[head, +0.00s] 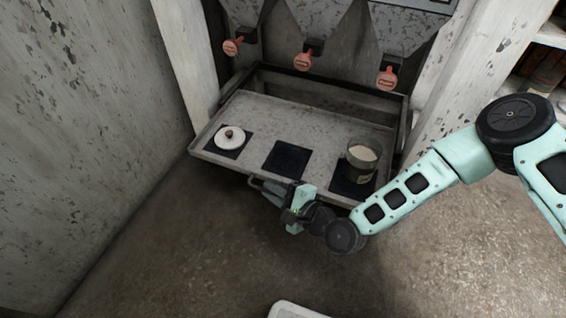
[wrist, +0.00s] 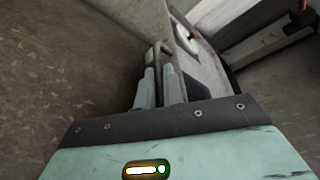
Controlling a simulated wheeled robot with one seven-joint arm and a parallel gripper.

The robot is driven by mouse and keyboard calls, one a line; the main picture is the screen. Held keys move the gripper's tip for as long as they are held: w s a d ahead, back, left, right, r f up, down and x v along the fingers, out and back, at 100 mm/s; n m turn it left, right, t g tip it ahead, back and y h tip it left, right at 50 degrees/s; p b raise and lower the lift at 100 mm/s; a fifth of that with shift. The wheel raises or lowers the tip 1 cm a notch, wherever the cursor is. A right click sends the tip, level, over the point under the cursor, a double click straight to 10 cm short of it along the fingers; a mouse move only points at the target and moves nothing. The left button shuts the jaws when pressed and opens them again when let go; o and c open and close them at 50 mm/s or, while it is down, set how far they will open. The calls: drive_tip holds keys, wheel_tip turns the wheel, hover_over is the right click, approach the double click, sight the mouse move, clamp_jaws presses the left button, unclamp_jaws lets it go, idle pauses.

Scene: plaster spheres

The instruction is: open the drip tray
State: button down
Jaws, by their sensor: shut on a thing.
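The drip tray (head: 255,117) is a grey metal drawer with a raised rim, standing pulled out from the frame under the hoppers. Its bar handle (head: 258,183) runs along the front edge. My gripper (head: 270,190) is at the handle and shut on it. In the wrist view the two fingers (wrist: 160,88) point at the tray's front, with the handle (wrist: 155,52) at their tips. The part of the handle between the fingers is hidden.
On the tray are dark square pads (head: 286,159), a white lid (head: 229,138) with a dark knob at left, and a glass jar (head: 362,157) of pale powder at right.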

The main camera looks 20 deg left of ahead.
drive_tip(key=s+p, duration=0.1)
drive_tip(key=s, duration=0.5)
drive_tip(key=c, duration=1.8)
unclamp_jaws()
drive_tip(key=shift+p, duration=0.3)
drive_tip(key=p+v, duration=0.6)
drive_tip(key=v, duration=1.1)
drive_tip(key=shift+d, duration=0.1)
